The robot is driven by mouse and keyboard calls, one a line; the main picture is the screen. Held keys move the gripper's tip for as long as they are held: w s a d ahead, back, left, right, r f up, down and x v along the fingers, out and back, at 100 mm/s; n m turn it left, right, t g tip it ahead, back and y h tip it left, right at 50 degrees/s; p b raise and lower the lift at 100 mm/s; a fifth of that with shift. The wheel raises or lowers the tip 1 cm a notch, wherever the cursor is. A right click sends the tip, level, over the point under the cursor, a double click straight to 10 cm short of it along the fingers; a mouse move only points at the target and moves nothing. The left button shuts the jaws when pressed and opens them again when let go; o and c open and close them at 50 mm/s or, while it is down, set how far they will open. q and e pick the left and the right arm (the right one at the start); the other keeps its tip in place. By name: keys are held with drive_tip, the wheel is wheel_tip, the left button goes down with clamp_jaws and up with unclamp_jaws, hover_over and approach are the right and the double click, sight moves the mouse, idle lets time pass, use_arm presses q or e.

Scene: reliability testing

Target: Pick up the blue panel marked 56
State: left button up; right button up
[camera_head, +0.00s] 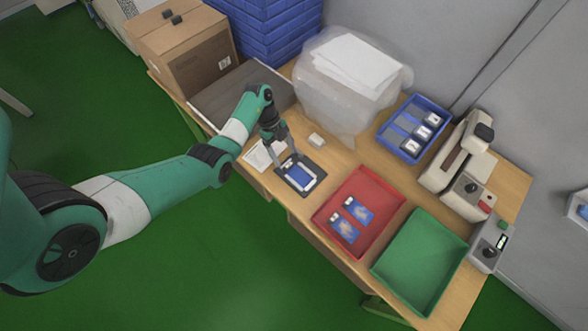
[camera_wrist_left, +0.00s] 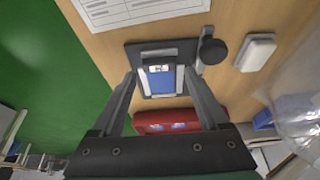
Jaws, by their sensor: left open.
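A blue panel (camera_head: 300,176) lies in a white frame on a dark fixture plate (camera_head: 313,165) on the table. In the left wrist view the panel (camera_wrist_left: 160,83) shows a small white label, whose number I cannot read clearly. I cannot tell whether the fingertips touch the frame. My right gripper is out of view.
A red tray (camera_head: 371,184) with two blue panels lies right of the fixture, beside an empty green tray (camera_head: 420,262). A blue tray (camera_head: 436,110) holds several parts at the back. A small white block (camera_head: 316,140) and a round black knob (camera_wrist_left: 212,50) are near the fixture.

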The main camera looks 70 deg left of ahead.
sight(288, 164)
use_arm(q)
drive_tip(key=b+x, duration=0.1)
drive_tip(key=x, duration=0.2)
drive_tip(key=shift+s+d+f, duration=0.1)
drive_tip(key=shift+f, duration=0.25)
drive_tip(key=shift+r, duration=0.1)
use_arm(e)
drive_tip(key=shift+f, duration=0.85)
use_arm(q)
drive_tip(key=c, duration=1.1)
drive_tip(key=shift+r+p, duration=0.4)
drive_tip(key=shift+r, duration=0.1)
wheel_tip(288, 164, up, 3)
drive_tip(key=shift+f+p, duration=0.1)
drive_tip(key=shift+p, duration=0.9)
drive_tip(key=s+d+r+p, duration=0.2)
drive_tip(key=d+r, duration=0.1)
drive_tip(key=d, duration=0.1)
drive_tip(key=s+d+r+p, duration=0.3)
drive_tip(key=d, duration=0.1)
drive_tip(key=s+d+r+p, duration=0.2)
drive_tip(key=d+r+p, duration=0.1)
drive_tip(key=d, duration=0.1)
drive_tip(key=shift+s+r, duration=0.1)
drive_tip(key=shift+s, duration=0.1)
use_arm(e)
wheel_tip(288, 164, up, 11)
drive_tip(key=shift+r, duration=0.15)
